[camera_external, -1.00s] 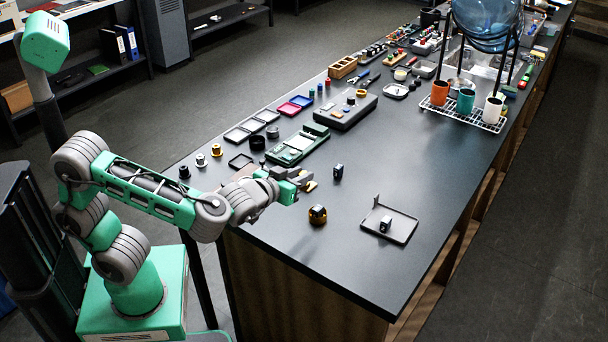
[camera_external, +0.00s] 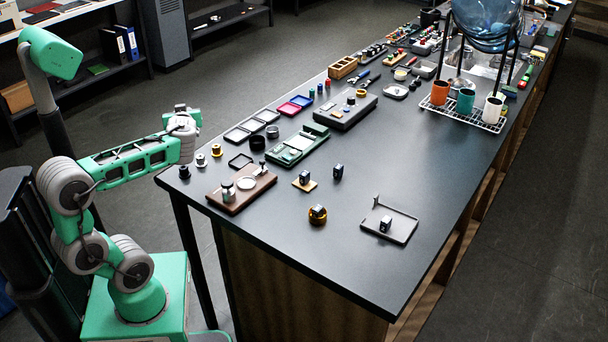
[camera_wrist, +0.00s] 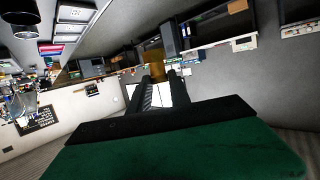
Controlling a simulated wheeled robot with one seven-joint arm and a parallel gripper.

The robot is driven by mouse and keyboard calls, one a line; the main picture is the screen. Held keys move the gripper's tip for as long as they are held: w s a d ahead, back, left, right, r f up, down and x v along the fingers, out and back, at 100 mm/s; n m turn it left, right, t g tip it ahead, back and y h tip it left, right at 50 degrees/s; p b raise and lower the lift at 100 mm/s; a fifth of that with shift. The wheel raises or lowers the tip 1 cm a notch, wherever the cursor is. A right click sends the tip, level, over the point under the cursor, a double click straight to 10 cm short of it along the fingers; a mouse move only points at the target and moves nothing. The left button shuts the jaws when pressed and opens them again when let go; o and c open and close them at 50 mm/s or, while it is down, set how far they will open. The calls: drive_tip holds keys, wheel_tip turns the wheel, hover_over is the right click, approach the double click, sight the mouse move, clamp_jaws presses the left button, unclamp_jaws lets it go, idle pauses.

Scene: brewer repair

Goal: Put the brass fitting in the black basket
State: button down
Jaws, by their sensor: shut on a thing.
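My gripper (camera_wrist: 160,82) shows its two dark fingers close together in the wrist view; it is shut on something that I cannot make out. In the external view my raised wrist (camera_external: 183,124) is off the table's left edge, and the fingertips are hidden. A round black cup (camera_external: 257,142), perhaps the black basket, stands further right. I cannot tell what is inside it. My gripper is apart from all of these.
A brown board (camera_external: 228,204) with a jar and a white disc lies at the near left edge. Small dark blocks stand on a wooden tile (camera_external: 309,187), a brass ring (camera_external: 317,220), a grey tray (camera_external: 402,232) and the bare table. The table's right front is largely clear.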

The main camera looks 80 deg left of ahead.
drive_tip(key=w+d+f+m+t+h, duration=0.1)
drive_tip(key=w+d+m+t, duration=0.1)
drive_tip(key=w+m+t, duration=0.4)
drive_tip(key=w+d+f+m+t+h, duration=0.1)
drive_tip(key=w+d+m+t, duration=0.15)
drive_tip(key=w, duration=0.45)
drive_tip(key=shift+n+t, duration=0.35)
drive_tip(key=shift+t, duration=0.2)
drive_tip(key=w+a+f, duration=0.2)
drive_tip(key=a+f, duration=0.1)
drive_tip(key=w+a+f, duration=0.2)
drive_tip(key=w+a, duration=0.1)
drive_tip(key=a, duration=0.1)
drive_tip(key=w+a+f+p, duration=0.1)
drive_tip(key=w+a+f, duration=0.2)
drive_tip(key=shift+w+a+f, duration=0.15)
drive_tip(key=shift+w+f, duration=0.1)
drive_tip(key=shift+f, duration=0.1)
drive_tip(key=shift+w+a+f, duration=0.1)
drive_tip(key=shift+a+f, duration=0.05)
drive_tip(key=shift+f, duration=0.15)
drive_tip(key=shift+w+a+f, duration=0.1)
drive_tip(key=shift+f, duration=1.65)
drive_tip(key=c, duration=1.7)
unclamp_jaws()
drive_tip(key=shift+f, duration=0.1)
drive_tip(key=o, duration=0.5)
